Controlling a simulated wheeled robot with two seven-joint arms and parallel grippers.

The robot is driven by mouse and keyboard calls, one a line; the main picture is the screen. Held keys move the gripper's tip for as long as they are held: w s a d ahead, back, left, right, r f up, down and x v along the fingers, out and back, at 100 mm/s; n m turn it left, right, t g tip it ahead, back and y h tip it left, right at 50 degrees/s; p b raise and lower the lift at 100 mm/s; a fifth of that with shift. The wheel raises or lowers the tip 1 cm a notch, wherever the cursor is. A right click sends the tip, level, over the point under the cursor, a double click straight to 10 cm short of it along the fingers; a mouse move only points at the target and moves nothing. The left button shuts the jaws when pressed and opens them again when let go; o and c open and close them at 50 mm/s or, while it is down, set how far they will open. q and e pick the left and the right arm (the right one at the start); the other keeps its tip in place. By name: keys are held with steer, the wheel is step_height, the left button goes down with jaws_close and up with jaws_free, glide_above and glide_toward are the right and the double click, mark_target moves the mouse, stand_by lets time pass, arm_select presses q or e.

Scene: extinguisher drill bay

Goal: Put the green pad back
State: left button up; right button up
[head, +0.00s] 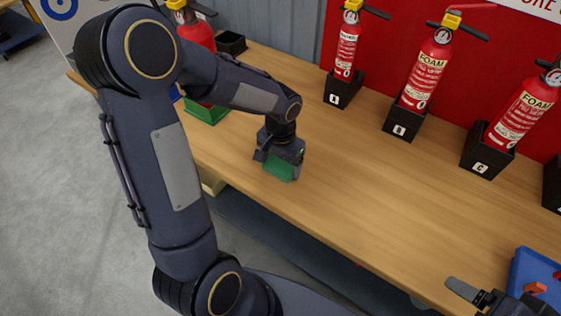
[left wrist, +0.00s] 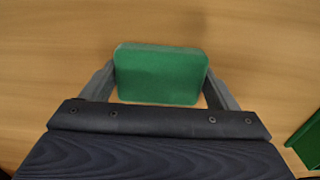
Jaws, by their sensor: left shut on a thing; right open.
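The green pad (head: 279,169) is a flat block with rounded corners. My left gripper (head: 281,165) is shut on it near the table's front edge. The left wrist view shows the pad (left wrist: 160,74) between the two fingers of my left gripper (left wrist: 160,84), one at each side. Wood table top lies behind it; I cannot tell how far the pad is from the surface. My right gripper (head: 484,298) is open at the bottom right, partly cut off by the frame.
Black lettered holders (head: 343,90) with extinguishers line the back of the table (head: 340,170). A blue tray (head: 518,266) is at the right. The table's middle is clear.

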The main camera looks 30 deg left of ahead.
mark_target(281, 163)
arm_select(q)
steer(key=o, duration=0.9)
steer(key=shift+r+p, duration=0.35)
steer(key=shift+r, duration=0.1)
step_height(281, 163, up, 11)
steer(key=p, duration=0.2)
steer(key=s+d+r+n+t+h, duration=0.1)
steer(key=s+t, duration=0.1)
steer(key=s, duration=0.3)
steer(key=s+d+r+t+h, duration=0.1)
steer(key=s, duration=0.5)
steer(key=s+d+r+n+t+h, duration=0.1)
steer(key=s+d+t, duration=0.1)
steer(key=s, duration=0.4)
steer(key=shift+d+r+n+t+h, duration=0.1)
steer(key=shift+r+n+t+h, duration=0.2)
steer(key=shift+h, duration=0.1)
step_height(281, 163, up, 7)
steer(key=p, duration=0.6)
